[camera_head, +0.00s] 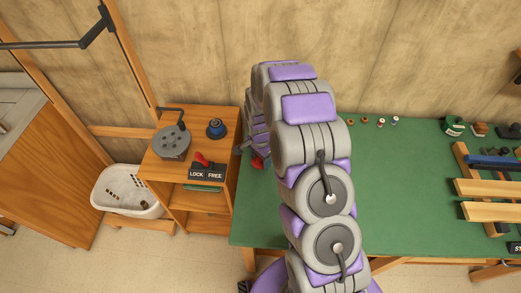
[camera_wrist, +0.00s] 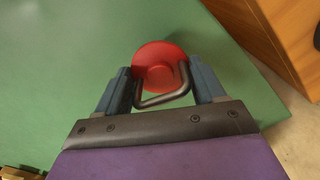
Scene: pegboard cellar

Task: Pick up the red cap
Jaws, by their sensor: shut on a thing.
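The red cap (camera_wrist: 157,58) is round and shows at the top middle of the wrist view, over the green table top (camera_wrist: 60,70). My gripper (camera_wrist: 162,78) is shut on it, with one blue-grey finger at each side. A dark bent bar crosses the near part of the cap and hides some of it. I cannot tell whether the cap touches the table.
A wooden shelf unit (camera_head: 187,157) stands left of the table, bearing a grey round device (camera_head: 172,142), a blue-black knob (camera_head: 216,128) and a LOCK/FREE switch (camera_head: 207,172) with a red lever. A white basket (camera_head: 128,196) is farther left.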

